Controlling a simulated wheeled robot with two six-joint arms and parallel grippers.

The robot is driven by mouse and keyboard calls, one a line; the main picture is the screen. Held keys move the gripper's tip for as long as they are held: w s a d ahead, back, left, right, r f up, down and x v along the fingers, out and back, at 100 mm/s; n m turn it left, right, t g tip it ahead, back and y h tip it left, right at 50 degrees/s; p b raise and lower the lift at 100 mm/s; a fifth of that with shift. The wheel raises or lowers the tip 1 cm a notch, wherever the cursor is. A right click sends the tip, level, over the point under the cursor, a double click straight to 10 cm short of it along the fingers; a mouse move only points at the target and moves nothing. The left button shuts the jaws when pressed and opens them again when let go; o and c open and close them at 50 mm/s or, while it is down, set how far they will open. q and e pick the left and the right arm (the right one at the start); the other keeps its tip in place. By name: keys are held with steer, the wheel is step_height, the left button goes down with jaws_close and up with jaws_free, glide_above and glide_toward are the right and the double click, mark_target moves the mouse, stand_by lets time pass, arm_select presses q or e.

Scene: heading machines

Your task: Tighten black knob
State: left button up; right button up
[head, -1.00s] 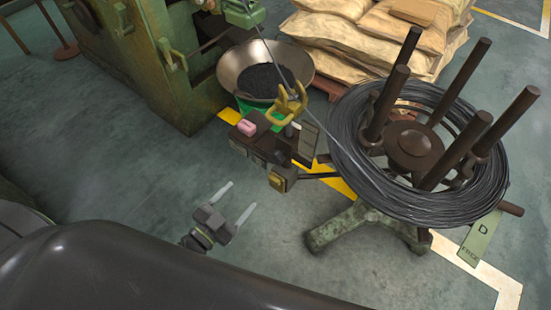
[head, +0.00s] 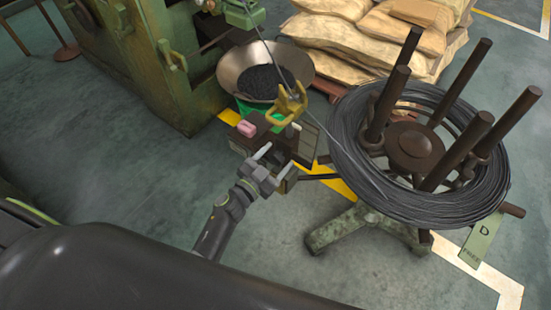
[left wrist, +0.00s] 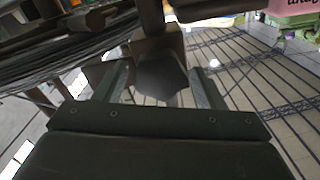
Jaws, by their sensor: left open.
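My left gripper (head: 275,163) is open, with its two pale fingers pointing at the side of a small dark box unit (head: 303,146) beside the wire stand. In the left wrist view a dark, faceted knob (left wrist: 161,74) lies between the two open fingers, with a gap on both sides. It sits on a brownish-grey block (left wrist: 158,43). In the head view I cannot make out the knob, as the gripper covers that part of the unit. My right gripper is not in view.
A wire coil (head: 345,150) lies on a stand with several upright posts, right of the unit. A yellow bracket (head: 290,103) and a pink button (head: 246,129) are on top of the unit. A metal bowl (head: 232,68) and sacks (head: 335,38) stand behind. Floor at left is clear.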

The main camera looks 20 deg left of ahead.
arm_select(q)
steer(key=c, duration=1)
steer(key=shift+o, duration=0.2)
